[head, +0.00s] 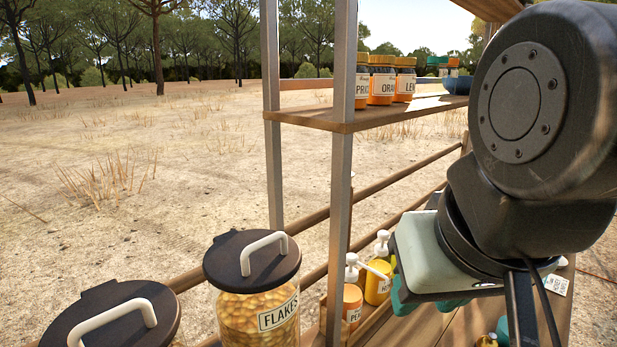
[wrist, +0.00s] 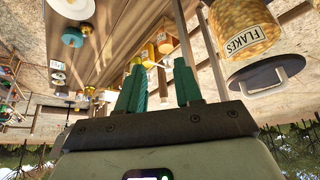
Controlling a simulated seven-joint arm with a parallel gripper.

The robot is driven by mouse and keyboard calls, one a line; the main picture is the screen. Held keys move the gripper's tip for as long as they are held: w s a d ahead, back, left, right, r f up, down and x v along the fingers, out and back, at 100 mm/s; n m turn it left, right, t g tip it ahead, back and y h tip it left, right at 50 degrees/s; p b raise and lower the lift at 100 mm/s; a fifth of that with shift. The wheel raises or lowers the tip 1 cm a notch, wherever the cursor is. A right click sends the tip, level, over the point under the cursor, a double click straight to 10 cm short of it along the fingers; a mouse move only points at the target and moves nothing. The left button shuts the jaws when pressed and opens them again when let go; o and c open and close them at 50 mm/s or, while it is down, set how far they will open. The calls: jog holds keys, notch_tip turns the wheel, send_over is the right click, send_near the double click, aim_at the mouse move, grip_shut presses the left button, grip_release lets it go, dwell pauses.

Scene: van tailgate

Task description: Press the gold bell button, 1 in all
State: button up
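A small gold rounded thing (head: 487,341), possibly the bell button, shows at the bottom edge in the head view, partly cut off beside a teal thing. In the wrist view a gold and teal round thing (wrist: 73,38) lies on the wooden board at upper left; I cannot tell for certain that it is the bell. My gripper (head: 428,302) is above the board in the head view, its fingers partly hidden by its own body. In the wrist view my gripper (wrist: 159,68) has its teal fingers apart, with nothing held between them. The gold thing is off to one side of it.
A FLAKES jar (head: 257,285) and another lidded jar (head: 115,318) stand at lower left. Pump bottles (head: 378,283) stand near my gripper. A metal-post shelf (head: 340,122) holds orange jars (head: 382,82). A label card (head: 556,285) lies at right.

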grip_shut()
dwell(1.1)
